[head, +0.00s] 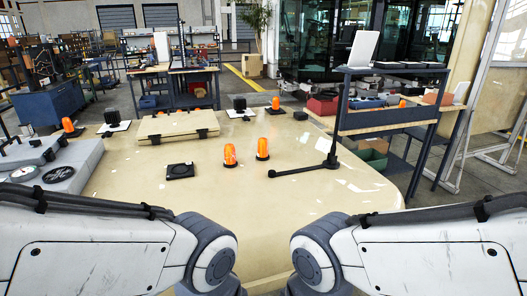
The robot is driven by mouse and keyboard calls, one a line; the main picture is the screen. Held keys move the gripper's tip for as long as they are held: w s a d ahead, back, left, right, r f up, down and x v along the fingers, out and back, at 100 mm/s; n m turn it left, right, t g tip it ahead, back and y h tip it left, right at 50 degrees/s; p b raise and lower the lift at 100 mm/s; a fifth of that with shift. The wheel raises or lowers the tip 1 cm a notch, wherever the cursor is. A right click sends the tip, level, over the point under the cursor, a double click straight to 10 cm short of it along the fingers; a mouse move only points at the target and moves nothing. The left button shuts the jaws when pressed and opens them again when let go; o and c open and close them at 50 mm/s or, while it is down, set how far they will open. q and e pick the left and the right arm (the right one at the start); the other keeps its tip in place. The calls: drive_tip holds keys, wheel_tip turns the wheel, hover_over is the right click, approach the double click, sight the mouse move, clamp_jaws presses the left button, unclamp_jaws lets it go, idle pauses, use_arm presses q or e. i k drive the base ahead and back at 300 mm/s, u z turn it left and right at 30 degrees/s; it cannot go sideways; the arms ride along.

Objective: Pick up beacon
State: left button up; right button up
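Two orange beacons with dark bases stand upright near the middle of the beige table (235,205): one beacon (229,154) on the left and another beacon (262,148) just right of it, slightly farther back. A third orange beacon (275,103) stands at the table's far edge. A fourth orange beacon (68,125) is at the far left. Only the upper links of my two arms show, low at the left and right. Both grippers are out of view, so their state is hidden.
A black square part (180,170) lies left of the beacons. A black rod stand (331,155) is on the right. A beige case (178,126) lies behind. Grey blocks (60,165) fill the left edge, and a dark shelf (391,120) stands right. The front tabletop is clear.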

sight(262, 156)
drive_tip(key=u, duration=0.35)
drive_tip(key=k, duration=0.3)
drive_tip(key=z, duration=1.4)
drive_tip(key=i, duration=1.65)
drive_tip(key=u, duration=0.6)
